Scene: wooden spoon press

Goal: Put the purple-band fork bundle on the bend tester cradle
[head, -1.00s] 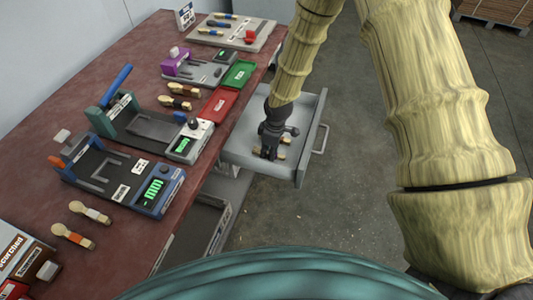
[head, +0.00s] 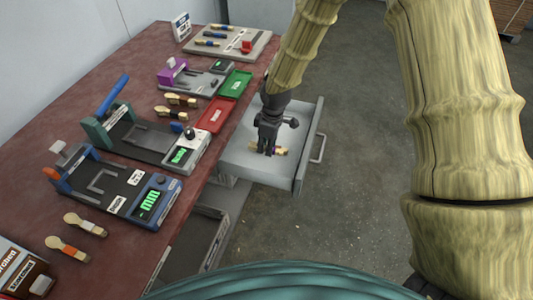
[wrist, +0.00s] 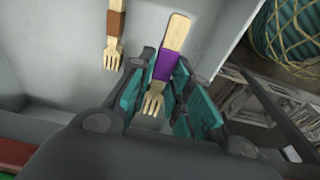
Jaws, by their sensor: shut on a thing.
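The purple-band fork bundle (wrist: 167,64) is pale wood and sits between the teal finger pads of my gripper (wrist: 160,100) in the wrist view. Its tines point toward the gripper's palm and its handle end points away. In the head view my gripper (head: 268,150) points down inside the open grey drawer (head: 302,165), shut on the bundle, which is mostly hidden there. I cannot tell whether the bundle touches the drawer floor. Testers stand on the table: a blue one (head: 120,188), a teal one with a blue lever (head: 145,137) and a purple one (head: 190,80). Their labels are too small to tell the bend tester.
A brown-band fork (wrist: 115,25) lies in the drawer beside the held bundle. A red tray (head: 216,115) and a green tray (head: 236,83) lie along the table edge. Loose wooden utensils (head: 84,224) lie near the blue tester. The drawer walls surround my gripper.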

